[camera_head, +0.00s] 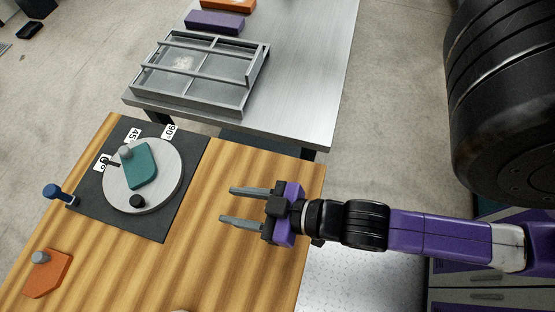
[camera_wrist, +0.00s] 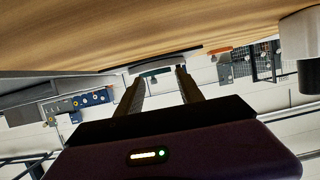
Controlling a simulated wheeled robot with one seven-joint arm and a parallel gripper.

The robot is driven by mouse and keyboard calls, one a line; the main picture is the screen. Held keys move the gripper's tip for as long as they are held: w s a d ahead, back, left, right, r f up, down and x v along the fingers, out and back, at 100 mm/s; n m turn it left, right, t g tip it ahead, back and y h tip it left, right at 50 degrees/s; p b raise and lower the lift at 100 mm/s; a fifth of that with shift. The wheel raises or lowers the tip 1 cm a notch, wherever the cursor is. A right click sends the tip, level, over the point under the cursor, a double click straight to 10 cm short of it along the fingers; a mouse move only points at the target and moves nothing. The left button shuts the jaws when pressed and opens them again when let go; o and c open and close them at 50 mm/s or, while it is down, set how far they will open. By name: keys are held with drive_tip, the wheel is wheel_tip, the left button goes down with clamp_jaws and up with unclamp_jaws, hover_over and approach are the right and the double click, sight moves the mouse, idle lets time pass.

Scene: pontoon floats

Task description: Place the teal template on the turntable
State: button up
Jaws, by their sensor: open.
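The teal template (camera_head: 141,166) lies flat on the round grey turntable (camera_head: 166,190). A grey knob (camera_head: 125,153) stands at the template's upper left end. The turntable sits on a dark mat with angle labels (camera_head: 134,135) for 0°, 45° and 90° along its far side. My gripper (camera_head: 224,205) is open and empty, to the right of the turntable and apart from it, over the wooden table. In the wrist view the open fingers (camera_wrist: 160,80) point toward the turntable's edge (camera_wrist: 158,67); the template cannot be made out there.
An orange template with a grey knob (camera_head: 47,273) lies at the table's near left. A metal table (camera_head: 300,110) behind holds a grey divided tray (camera_head: 236,104) and a purple block (camera_head: 215,22).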

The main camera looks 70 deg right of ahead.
drive_tip(key=s+d+r, duration=0.2)
drive_tip(key=s+r, duration=0.3)
drive_tip(key=s, duration=0.4)
drive_tip(key=shift+d+r+t, duration=0.15)
drive_tip(key=shift+d+t, duration=0.2)
drive_tip(key=shift+t, duration=0.05)
drive_tip(key=shift+o, duration=0.3)
idle(0.4)
